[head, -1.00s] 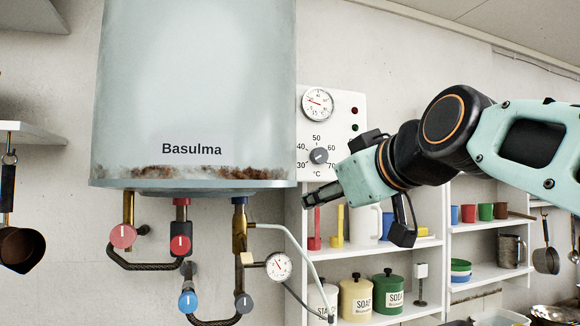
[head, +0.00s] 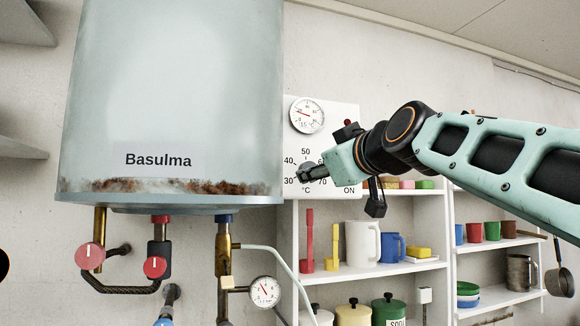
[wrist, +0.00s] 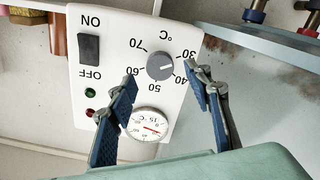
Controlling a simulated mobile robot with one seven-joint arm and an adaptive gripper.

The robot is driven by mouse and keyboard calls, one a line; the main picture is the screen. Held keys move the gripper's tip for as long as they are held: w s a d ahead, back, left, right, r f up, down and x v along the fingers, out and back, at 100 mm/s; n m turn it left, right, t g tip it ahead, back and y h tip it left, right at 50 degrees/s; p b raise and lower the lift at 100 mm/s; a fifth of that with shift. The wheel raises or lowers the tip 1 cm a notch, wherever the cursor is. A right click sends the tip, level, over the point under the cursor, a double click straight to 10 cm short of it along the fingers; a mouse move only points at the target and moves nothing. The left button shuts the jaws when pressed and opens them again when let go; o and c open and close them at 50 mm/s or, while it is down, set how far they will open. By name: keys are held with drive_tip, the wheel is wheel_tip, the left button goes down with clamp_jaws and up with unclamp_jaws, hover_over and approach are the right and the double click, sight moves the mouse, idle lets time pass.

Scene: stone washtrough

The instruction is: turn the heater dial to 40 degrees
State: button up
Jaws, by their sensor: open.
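The heater dial (wrist: 160,67) is a round grey knob on a white control panel (wrist: 112,62). In the wrist view the panel appears upside down, and the dial's white mark points between 30 and 40. My gripper (wrist: 160,72) is open, its blue-padded fingers on either side of the dial in that view, with a visible gap on each side. I cannot tell how far the fingertips stand from the panel. In the head view my gripper (head: 303,175) covers part of the dial and its scale.
On the panel, a gauge (wrist: 145,124) sits beside the dial, with an ON/OFF switch (wrist: 89,49) and red and green lamps. The Basulma tank (head: 170,90) stands close to the left. Shelves (head: 400,268) with mugs and canisters lie below my arm.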

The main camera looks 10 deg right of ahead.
drive_tip(key=shift+w+a+p, duration=0.15)
drive_tip(key=shift+w+a, duration=0.05)
drive_tip(key=shift+w, duration=0.8)
drive_tip(key=shift+w+a+p, duration=0.15)
drive_tip(key=shift+w, duration=0.8)
drive_tip(key=c, duration=1.1)
drive_tip(key=shift+c, duration=0.2)
drive_tip(key=shift+m, duration=0.3)
drive_tip(key=m+b, duration=0.1)
drive_tip(key=m, duration=1)
